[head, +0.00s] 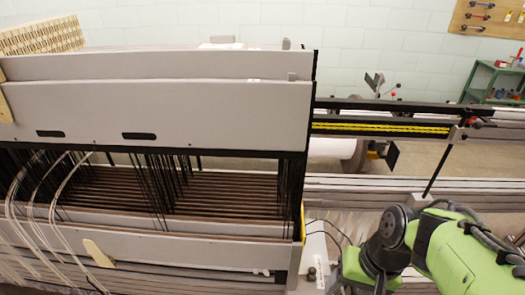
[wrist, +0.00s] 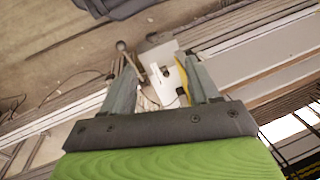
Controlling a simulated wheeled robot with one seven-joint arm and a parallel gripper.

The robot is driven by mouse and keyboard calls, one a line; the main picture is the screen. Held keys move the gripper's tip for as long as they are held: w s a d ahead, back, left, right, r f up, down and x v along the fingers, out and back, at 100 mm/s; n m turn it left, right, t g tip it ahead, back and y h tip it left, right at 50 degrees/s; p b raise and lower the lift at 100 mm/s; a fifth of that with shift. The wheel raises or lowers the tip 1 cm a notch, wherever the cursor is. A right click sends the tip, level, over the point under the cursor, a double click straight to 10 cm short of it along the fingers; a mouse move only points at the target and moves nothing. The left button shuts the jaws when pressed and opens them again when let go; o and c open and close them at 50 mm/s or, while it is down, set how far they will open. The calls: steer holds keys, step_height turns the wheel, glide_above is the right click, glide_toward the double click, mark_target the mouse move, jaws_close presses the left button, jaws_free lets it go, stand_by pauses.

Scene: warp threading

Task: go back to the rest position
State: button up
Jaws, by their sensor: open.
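My gripper (wrist: 160,88) shows in the wrist view with its two grey-green fingers apart and nothing between them. Beyond the fingertips is a white plate (wrist: 163,58) with small fittings on it, lower down and apart from the fingers as far as I can tell. In the head view my green arm (head: 455,250) is at the lower right, beside the right end of the loom (head: 160,105). The gripper itself is hidden or out of frame there.
Dark heddles (head: 160,190) hang in the loom, and pale warp threads (head: 45,195) curve at its left. A rail with a yellow strip (head: 380,129) runs right from the loom. A green shelf (head: 490,82) and a tool board (head: 487,17) stand at the back right.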

steer(key=s+r+n+t+h+p, duration=0.1)
steer(key=s+r+t+p, duration=0.1)
steer(key=r+p, duration=0.4)
steer(key=s+a+r+n+t+h+p, duration=0.1)
steer(key=s+r+t+p, duration=0.2)
steer(key=r+p, duration=0.4)
step_height(320, 180, up, 9)
steer(key=shift+s+a+f+n, duration=0.1)
steer(key=shift+s+a+n, duration=0.2)
steer(key=shift+s, duration=0.2)
steer(key=shift+f, duration=0.15)
